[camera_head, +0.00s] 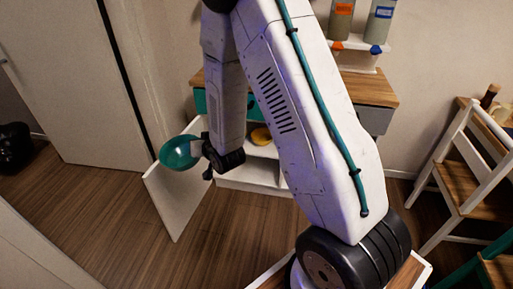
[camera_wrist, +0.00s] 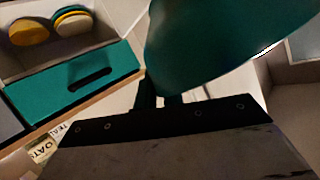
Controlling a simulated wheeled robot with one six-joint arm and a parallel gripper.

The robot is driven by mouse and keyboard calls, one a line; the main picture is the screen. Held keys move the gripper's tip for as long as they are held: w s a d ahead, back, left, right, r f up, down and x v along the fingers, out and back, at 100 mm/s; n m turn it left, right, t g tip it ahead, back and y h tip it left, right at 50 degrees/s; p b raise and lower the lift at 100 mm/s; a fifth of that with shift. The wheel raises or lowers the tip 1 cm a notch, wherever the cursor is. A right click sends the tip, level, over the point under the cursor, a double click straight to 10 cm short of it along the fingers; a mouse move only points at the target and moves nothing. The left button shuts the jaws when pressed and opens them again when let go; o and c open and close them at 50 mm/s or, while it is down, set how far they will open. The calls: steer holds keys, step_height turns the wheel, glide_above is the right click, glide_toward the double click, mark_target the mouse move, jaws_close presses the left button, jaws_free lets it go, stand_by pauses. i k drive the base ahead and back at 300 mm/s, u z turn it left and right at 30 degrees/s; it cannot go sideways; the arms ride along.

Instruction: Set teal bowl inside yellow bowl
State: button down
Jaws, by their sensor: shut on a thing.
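A teal bowl (camera_head: 176,153) is held out to the left of the cabinet in the head view. My gripper (camera_head: 205,149) is shut on its edge. In the wrist view the bowl (camera_wrist: 225,45) fills the upper right, tilted, with the fingertips (camera_wrist: 160,101) at its lower edge. A yellow bowl (camera_head: 261,136) sits in the white cabinet, to the right of my gripper and partly hidden by my arm. The wrist view shows a yellow rounded thing (camera_wrist: 29,32), perhaps this bowl, beside stacked teal, yellow and cream rounded pieces (camera_wrist: 73,21).
The cabinet's white door (camera_head: 180,195) stands open below the held bowl. A teal drawer front (camera_wrist: 75,82) with a dark slot shows in the wrist view. A wooden shelf unit (camera_head: 470,180) stands at right. Bottles (camera_head: 340,20) stand on a rack behind.

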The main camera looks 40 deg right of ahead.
mark_target(262, 139)
steer(key=k, duration=1.35)
steer(key=z, duration=0.95)
steer(key=i, duration=1)
steer(key=z, duration=0.05)
